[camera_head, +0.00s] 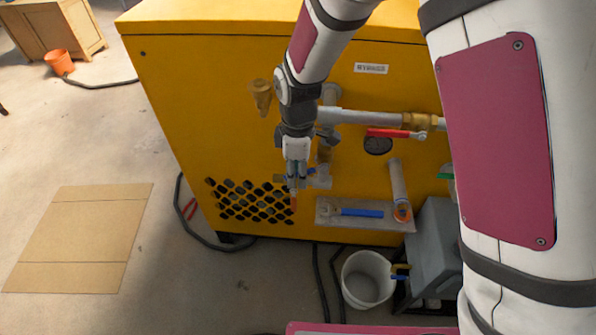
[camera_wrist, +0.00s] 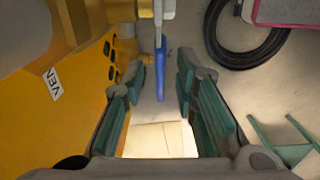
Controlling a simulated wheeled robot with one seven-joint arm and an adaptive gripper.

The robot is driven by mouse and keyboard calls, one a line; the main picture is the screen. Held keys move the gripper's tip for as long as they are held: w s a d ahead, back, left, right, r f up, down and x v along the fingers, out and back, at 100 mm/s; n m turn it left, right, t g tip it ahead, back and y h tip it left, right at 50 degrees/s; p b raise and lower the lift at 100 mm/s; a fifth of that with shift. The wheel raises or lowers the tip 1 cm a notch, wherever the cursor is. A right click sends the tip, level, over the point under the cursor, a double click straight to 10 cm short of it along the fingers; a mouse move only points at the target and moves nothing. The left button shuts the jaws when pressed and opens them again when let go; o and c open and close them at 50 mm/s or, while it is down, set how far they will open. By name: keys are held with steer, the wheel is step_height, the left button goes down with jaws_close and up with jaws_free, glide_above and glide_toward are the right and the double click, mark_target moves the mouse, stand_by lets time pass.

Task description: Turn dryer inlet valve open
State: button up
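A yellow cabinet (camera_head: 200,110) carries grey pipework on its front. A red lever (camera_head: 388,133) lies along the horizontal pipe (camera_head: 370,117), beside a brass fitting. My gripper (camera_head: 294,187) points down in front of the cabinet, left of the red lever and near the lower pipe fittings. In the wrist view my gripper (camera_wrist: 161,100) is open, its fingers well apart. A blue lever (camera_wrist: 161,73) shows in the space ahead between the fingers; I see no contact. Another blue lever (camera_head: 358,212) lies flat on a grey plate. I cannot read which valve is the dryer inlet.
A dark round gauge (camera_head: 378,146) sits below the red lever. Black hoses cross the floor. A cardboard sheet (camera_head: 80,235) lies on the open floor at left.

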jaws_close()
steer(key=shift+s+f+h+p, duration=0.1)
steer(key=shift+f+h+p, duration=0.1)
steer(key=shift+h+p, duration=0.15)
steer(key=shift+d+f+h, duration=0.2)
steer(key=shift+h, duration=0.25)
jaws_free()
step_height(320, 180, up, 12)
steer(key=a, duration=0.1)
steer(key=shift+a, duration=0.3)
